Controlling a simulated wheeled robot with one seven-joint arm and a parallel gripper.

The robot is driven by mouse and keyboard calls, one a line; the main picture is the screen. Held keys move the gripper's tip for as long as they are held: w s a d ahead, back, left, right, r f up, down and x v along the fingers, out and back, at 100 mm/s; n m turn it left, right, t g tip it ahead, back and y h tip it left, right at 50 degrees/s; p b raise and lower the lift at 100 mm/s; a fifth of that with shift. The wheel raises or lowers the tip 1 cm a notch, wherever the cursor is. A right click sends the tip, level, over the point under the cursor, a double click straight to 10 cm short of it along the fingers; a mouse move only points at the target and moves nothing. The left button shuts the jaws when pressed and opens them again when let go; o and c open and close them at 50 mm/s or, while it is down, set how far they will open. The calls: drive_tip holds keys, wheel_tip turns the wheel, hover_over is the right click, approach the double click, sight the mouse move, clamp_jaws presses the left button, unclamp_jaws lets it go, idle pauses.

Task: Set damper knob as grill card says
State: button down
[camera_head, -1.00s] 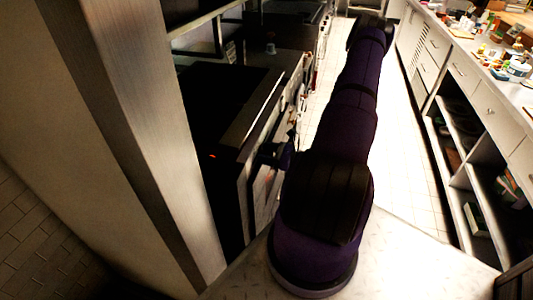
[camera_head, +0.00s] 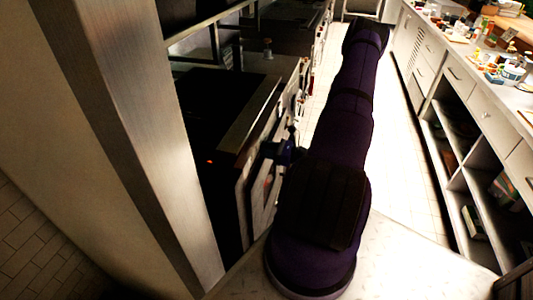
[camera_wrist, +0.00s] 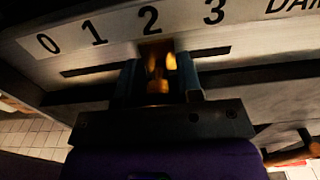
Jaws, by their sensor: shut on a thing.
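In the wrist view, a pale scale plate (camera_wrist: 115,28) carries the numbers 0, 1, 2 and 3 and the start of a word, "DAM", cut off at the right edge. A dark slot runs below the numbers. My gripper (camera_wrist: 158,80) is shut on the brass-coloured damper knob (camera_wrist: 157,62), which stands just below the 2. In the head view my gripper (camera_head: 278,150) is small and dark against the appliance front, and the knob is hidden there. I cannot make out a readable grill card in either view.
A dark-topped appliance (camera_head: 215,100) with a small red light stands left of my arm, behind a metal post (camera_head: 130,120). A cluttered counter with shelves (camera_head: 485,105) lines the right. The pale tiled aisle (camera_head: 400,160) between them is clear.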

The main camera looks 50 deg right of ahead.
drive_tip(key=c, duration=0.8)
unclamp_jaws()
drive_tip(key=v, duration=1)
drive_tip(key=shift+s+d+f, duration=0.1)
drive_tip(key=shift+s+d, duration=0.05)
drive_tip(key=shift+s, duration=0.2)
